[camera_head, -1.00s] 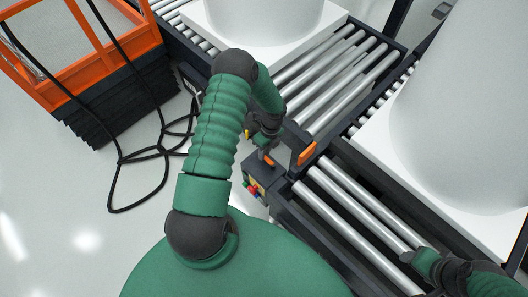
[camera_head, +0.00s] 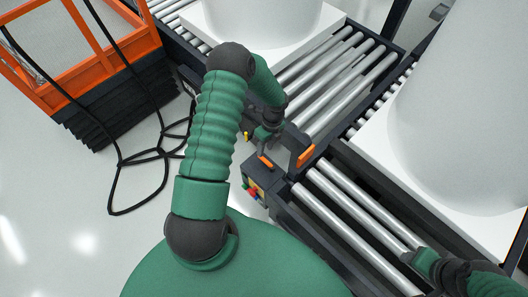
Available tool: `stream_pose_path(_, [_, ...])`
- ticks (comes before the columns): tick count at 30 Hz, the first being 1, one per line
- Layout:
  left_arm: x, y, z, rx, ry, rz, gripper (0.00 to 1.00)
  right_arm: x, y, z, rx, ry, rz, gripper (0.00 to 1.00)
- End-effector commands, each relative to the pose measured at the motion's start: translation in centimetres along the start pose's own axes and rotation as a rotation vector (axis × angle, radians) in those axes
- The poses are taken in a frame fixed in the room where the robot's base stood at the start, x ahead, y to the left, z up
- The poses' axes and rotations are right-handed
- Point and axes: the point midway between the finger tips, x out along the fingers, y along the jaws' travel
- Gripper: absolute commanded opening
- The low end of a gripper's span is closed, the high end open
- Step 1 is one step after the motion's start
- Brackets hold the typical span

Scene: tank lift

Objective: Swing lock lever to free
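Two short orange handles show at the roller conveyor's edge: an upright orange lever (camera_head: 306,156) on a dark post, and a smaller orange lever (camera_head: 266,162) over a control box (camera_head: 262,182). I cannot tell which one is the lock lever. My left gripper (camera_head: 263,134) is just above and left of both, close to the smaller one. It is small and dark, and its fingers are not clear; I see no contact with either lever. My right gripper (camera_head: 411,257) is low at the right over the near rollers, its fingertips unclear.
Large white tanks stand on white pallets on the conveyors, one at the top (camera_head: 262,18) and one at the right (camera_head: 465,120). Bare rollers (camera_head: 335,80) lie between. An orange-railed lift (camera_head: 90,60) with hanging black cables (camera_head: 140,158) is at the left. Pale floor is free there.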

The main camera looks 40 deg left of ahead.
Motion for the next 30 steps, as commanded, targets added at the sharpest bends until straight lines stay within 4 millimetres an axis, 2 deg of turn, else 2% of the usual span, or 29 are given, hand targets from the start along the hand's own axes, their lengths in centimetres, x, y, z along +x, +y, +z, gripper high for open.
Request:
stream_pose_path(1, [-2.0, 0.0, 0.1, 0.0, -0.002, -0.004, 0.38, -0.8, 0.0, -0.2, 0.0, 0.0, 0.0, 0.57])
stream_pose_path(6, [-7.0, -0.1, 0.1, 0.0, -0.001, -0.004, 0.38, -1.8, 0.0, -0.4, 0.0, 0.0, 0.0, 0.57])
stream_pose_path(12, [-11.1, -0.1, 0.1, 0.0, 0.0, -0.002, 0.38, -2.5, 0.0, -0.6, 0.0, 0.0, 0.0, 0.57])
stream_pose_path(17, [-12.2, -0.1, 0.1, 0.0, 0.001, -0.001, 0.38, -2.6, 0.0, -0.6, 0.0, 0.0, 0.0, 0.57])
stream_pose_path(30, [-12.3, -0.1, -0.1, -0.004, 0.0, -0.002, 0.38, -2.6, 0.0, -0.6, 0.0, 0.0, 0.0, 0.57])
